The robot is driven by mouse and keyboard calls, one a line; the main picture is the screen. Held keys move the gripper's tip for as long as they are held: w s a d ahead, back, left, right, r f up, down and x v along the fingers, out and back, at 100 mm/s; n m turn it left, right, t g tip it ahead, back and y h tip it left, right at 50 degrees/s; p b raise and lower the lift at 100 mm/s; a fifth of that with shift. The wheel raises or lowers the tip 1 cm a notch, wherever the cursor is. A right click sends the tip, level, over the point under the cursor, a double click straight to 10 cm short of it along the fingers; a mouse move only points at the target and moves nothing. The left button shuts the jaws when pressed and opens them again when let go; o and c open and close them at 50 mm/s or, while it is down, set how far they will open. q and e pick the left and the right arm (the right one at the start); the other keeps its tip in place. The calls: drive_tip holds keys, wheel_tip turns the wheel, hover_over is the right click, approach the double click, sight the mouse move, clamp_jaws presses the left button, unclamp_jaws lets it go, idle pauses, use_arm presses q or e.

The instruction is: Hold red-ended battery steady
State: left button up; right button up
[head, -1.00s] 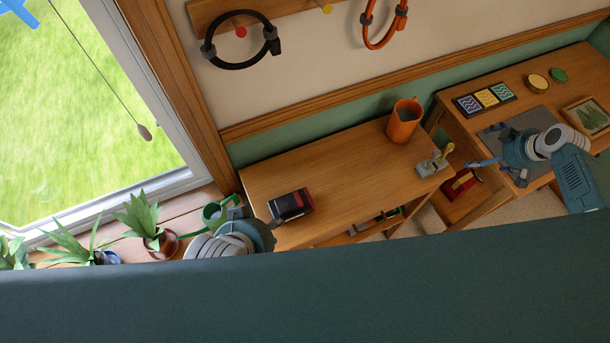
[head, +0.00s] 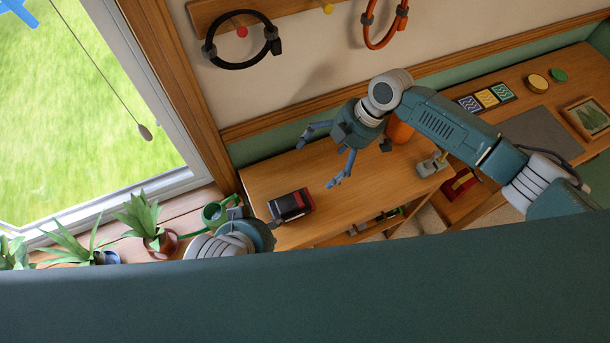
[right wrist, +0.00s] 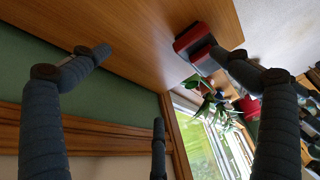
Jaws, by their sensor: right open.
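The red-ended battery (head: 291,205), a dark block with red at its end, lies on the wooden table (head: 265,180). It also shows in the right wrist view (right wrist: 190,38), partly overlapped by a finger. My right gripper (head: 316,164) is open and empty, its fingers spread above the table to the upper right of the battery. My left gripper (head: 240,212) is at the table's left end, left of the battery; its fingers are mostly hidden by its own wrist, so contact with the battery cannot be made out.
An orange mug (head: 400,131) stands behind my right arm. A green watering can (head: 213,213) and potted plants (head: 146,225) line the window sill. The table around the battery is clear.

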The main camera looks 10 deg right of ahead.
sight(295, 195)
drive_tip(key=s+a+n, duration=0.1)
drive_tip(key=s+a, duration=0.1)
drive_tip(key=s+a+n+g, duration=0.1)
drive_tip(key=s+a, duration=0.1)
drive_tip(key=a, duration=0.1)
drive_tip(key=shift+s+a+r+h, duration=0.1)
drive_tip(key=shift+s+a+h, duration=0.2)
drive_tip(key=shift+h, duration=0.1)
drive_tip(key=shift+s+a+n, duration=0.1)
drive_tip(key=shift+s+n, duration=0.15)
drive_tip(key=shift+n, duration=0.05)
drive_tip(key=x, duration=1.1)
drive_tip(key=shift+s, duration=0.1)
drive_tip(key=c, duration=1.7)
use_arm(q)
clamp_jaws()
